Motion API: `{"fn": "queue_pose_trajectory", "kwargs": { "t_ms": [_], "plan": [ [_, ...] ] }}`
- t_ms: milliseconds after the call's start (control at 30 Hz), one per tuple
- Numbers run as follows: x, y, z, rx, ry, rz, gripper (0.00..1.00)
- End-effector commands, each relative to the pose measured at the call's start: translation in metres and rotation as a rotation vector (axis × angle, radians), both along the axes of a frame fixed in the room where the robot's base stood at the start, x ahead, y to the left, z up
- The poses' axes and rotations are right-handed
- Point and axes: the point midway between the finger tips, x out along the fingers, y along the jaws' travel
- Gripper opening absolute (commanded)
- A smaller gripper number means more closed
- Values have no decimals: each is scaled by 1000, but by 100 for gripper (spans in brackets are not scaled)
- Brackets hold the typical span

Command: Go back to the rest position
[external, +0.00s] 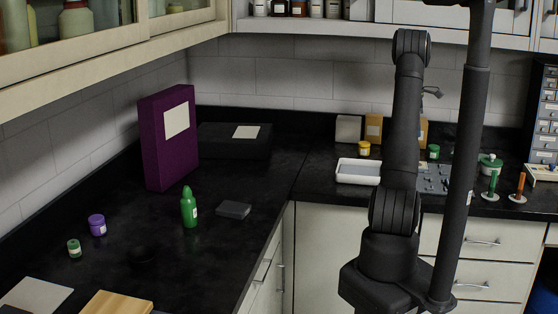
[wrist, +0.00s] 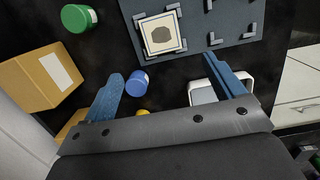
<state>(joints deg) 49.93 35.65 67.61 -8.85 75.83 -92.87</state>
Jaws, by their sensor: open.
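My gripper (wrist: 172,95) shows in the wrist view with its two blue fingers spread wide and nothing between them in their grasp. It hangs above the dark counter (external: 315,180). A small blue cylinder (wrist: 138,82) stands on the counter beyond the left finger. In the external view my arm stands upright in front of the right counter and hides the gripper's fingers.
A grey fixture board (wrist: 198,30) carries a square piece with a dark patch (wrist: 164,34). A white tray (external: 357,172), yellow jar (external: 363,148), green jar (wrist: 79,18) and cardboard box (wrist: 40,78) are nearby. A purple box (external: 168,138) and green bottle (external: 189,208) stand on the left counter.

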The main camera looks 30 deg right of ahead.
Motion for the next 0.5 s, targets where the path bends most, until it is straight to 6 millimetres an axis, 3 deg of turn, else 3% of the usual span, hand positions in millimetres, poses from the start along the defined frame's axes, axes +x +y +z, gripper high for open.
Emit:
{"fn": "queue_pose_trajectory", "kwargs": {
  "t_ms": [33,500],
  "plan": [
    [-3,-1,-18,9,8,-2,87],
    [-13,-11,-112,7,6,-1,87]
  ]
}}
